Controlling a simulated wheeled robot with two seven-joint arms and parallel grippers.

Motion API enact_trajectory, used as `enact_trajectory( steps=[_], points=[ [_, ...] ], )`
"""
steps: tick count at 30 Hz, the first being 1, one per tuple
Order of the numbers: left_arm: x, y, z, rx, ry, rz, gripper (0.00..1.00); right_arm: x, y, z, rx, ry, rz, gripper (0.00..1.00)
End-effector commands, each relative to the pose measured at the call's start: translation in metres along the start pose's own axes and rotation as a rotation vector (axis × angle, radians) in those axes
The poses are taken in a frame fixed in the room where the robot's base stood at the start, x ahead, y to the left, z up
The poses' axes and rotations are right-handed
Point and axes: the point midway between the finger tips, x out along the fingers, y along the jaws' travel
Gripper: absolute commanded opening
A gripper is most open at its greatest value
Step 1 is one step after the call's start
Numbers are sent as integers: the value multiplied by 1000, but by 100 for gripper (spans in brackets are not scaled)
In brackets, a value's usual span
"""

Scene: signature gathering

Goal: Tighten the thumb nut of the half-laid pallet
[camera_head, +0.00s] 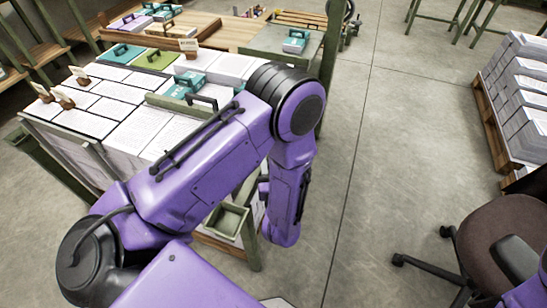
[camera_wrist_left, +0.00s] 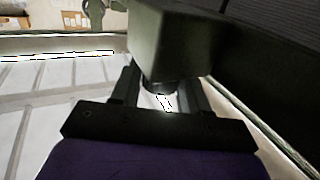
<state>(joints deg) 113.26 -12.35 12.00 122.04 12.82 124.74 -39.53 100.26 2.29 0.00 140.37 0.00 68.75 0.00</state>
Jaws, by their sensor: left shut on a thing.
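In the left wrist view, my left gripper (camera_wrist_left: 160,97) has its two dark fingers on either side of a small dark round piece (camera_wrist_left: 158,87), which looks like the thumb nut. The fingers are shut on it. The piece sits under the end of a dark green block (camera_wrist_left: 178,45), which hides its upper part. In the head view my purple left arm reaches over the table's right end and bends down there; its fingertips and the nut are hidden. I cannot tell which thing is the half-laid pallet. My right gripper is not in view.
A table (camera_head: 108,147) with paper sheets stands at the left. A green tray (camera_head: 226,221) is low beside my forearm. Stacked paper (camera_head: 520,85) lies on a wooden pallet (camera_head: 490,125) at the right. A brown chair (camera_head: 510,240) stands at lower right. The floor between is clear.

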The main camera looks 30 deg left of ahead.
Motion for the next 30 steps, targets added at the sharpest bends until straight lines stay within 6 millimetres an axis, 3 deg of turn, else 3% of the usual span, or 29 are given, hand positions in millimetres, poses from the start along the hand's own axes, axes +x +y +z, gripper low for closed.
enact_trajectory(
  steps=[9, 24, 25, 26, 30],
  points=[
    [0, 0, 0, 1, 1, 103, 14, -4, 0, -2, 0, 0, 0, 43],
    [0, 0, 0, -1, 3, 117, 14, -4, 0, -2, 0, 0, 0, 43],
    [0, 0, 0, -1, 3, 117, 51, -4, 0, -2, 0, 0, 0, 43],
    [0, 0, 0, -1, 3, 117, 61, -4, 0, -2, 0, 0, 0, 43],
    [0, 0, 0, -1, 2, 117, 65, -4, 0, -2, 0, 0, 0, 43]
  ],
)
